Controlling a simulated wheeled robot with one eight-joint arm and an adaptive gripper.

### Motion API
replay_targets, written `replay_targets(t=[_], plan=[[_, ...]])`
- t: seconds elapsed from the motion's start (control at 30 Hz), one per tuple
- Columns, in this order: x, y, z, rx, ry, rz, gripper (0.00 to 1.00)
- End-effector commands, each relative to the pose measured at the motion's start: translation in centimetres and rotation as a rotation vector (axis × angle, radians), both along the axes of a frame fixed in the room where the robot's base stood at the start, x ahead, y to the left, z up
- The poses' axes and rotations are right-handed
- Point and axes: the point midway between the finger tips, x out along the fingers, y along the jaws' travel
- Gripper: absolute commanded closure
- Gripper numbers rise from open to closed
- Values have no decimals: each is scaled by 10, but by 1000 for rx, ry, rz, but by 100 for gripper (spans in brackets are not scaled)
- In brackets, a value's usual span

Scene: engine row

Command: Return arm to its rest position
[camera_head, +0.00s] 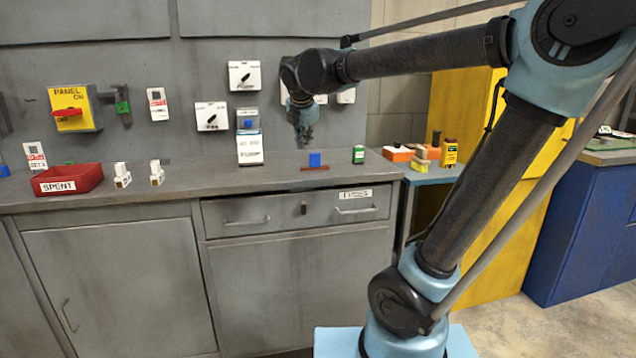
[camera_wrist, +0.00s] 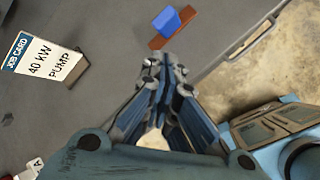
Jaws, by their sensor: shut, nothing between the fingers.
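My arm reaches out over the grey workbench (camera_head: 225,185) from the right. My gripper (camera_head: 304,142) hangs above the bench, pointing down, in front of the wall panel. It is shut with nothing held, and its fingers meet in the wrist view (camera_wrist: 160,70). A blue block (camera_head: 315,160) on a reddish-brown strip (camera_head: 316,168) lies on the bench just beyond the fingertips. In the wrist view the blue block (camera_wrist: 167,19) is above the fingertips, apart from them.
A job card stand (camera_head: 249,148) is left of my gripper. A red SPENT tray (camera_head: 68,180) and two white parts (camera_head: 122,175) stand further left. A green item (camera_head: 358,154) is to the right. A side table (camera_head: 440,172) holds several small items. A yellow cabinet (camera_head: 505,240) stands behind my arm.

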Motion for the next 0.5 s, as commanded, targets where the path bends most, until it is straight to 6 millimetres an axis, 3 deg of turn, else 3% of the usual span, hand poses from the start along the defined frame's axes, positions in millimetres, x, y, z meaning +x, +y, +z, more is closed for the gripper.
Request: replay_targets(t=[0.03,0.2,0.5], plan=[[-10,-28,-14,55,21,-115,100],[-49,-100,-60,247,87,-511,100],[-137,-188,-147,561,159,-1221,100]])
